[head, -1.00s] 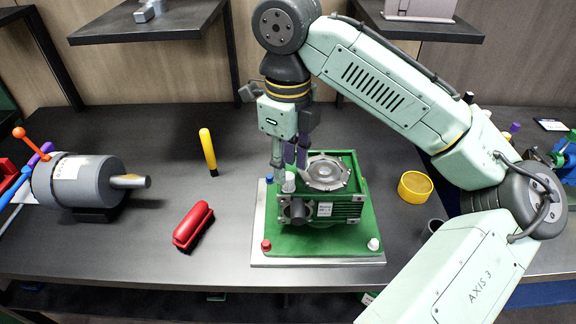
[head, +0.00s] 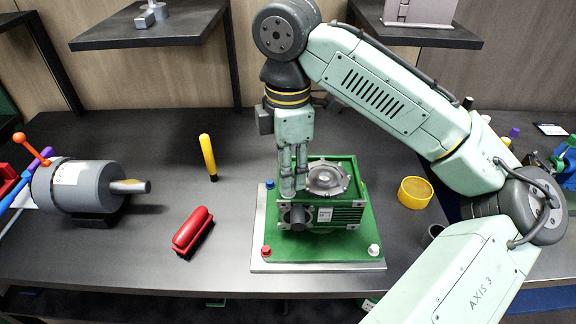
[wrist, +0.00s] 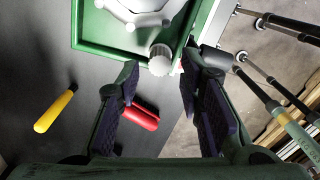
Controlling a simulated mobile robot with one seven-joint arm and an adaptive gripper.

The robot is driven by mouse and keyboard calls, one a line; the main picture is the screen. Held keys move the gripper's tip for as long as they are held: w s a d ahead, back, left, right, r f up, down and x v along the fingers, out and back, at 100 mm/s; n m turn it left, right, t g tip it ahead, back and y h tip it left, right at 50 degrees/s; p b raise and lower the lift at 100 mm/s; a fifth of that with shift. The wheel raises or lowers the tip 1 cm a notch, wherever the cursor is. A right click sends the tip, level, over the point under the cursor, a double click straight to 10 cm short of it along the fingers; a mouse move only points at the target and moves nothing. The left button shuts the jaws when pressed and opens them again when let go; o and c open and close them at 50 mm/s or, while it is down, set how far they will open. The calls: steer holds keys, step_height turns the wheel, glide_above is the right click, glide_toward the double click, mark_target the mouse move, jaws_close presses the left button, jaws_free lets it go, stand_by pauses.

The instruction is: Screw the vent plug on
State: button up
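The vent plug (wrist: 160,60) is a pale grey knurled cap at the corner of the green gearbox (wrist: 88,30) in the wrist view. In the head view the gearbox (head: 335,213) stands on a green and silver base, with a round grey cover on top. My gripper (head: 287,188) points down at the front left corner of the gearbox and hides the plug there. In the wrist view my gripper (wrist: 160,65) is open, with a fingertip on each side of the plug and gaps beside it. I cannot tell how far the plug is threaded in.
A red brush (head: 192,231) and a yellow-handled tool (head: 208,157) lie left of the base. A grey motor (head: 80,187) stands far left. A yellow ring (head: 415,191) is to the right. Shelves (head: 145,25) overhang the back. The tabletop front left is clear.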

steer(key=m, duration=0.3)
steer(key=shift+m, duration=0.3)
steer(key=shift+f+b, duration=0.5)
steer(key=shift+f, duration=1.15)
steer(key=shift+c, duration=0.4)
jaws_close()
